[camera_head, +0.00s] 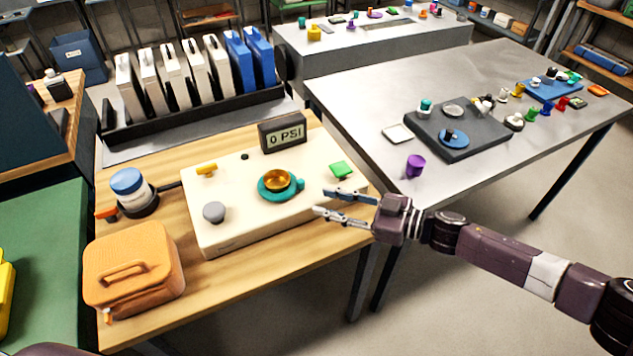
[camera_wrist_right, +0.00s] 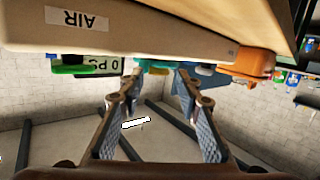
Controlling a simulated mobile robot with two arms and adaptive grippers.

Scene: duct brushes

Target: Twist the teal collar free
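The teal collar (camera_head: 277,191) is a ring with a small tab on its right, sitting around a brass-gold round fitting (camera_head: 276,180) on top of a cream box (camera_head: 230,234). My right gripper (camera_head: 320,200) is open and empty, just right of the collar, its fingers pointing left toward it and apart from it. In the right wrist view, which is upside down, a teal edge that looks like the collar (camera_wrist_right: 153,66) shows between the open fingers (camera_wrist_right: 157,78). My left gripper is not in view.
The cream box carries a display reading "0 PSI" (camera_head: 283,134), a green block (camera_head: 341,169), a grey knob (camera_head: 214,212) and a yellow handle (camera_head: 206,169). An orange case (camera_head: 135,268) and a blue-lidded jar (camera_head: 131,188) stand left. A grey table (camera_head: 360,88) with small parts stands right.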

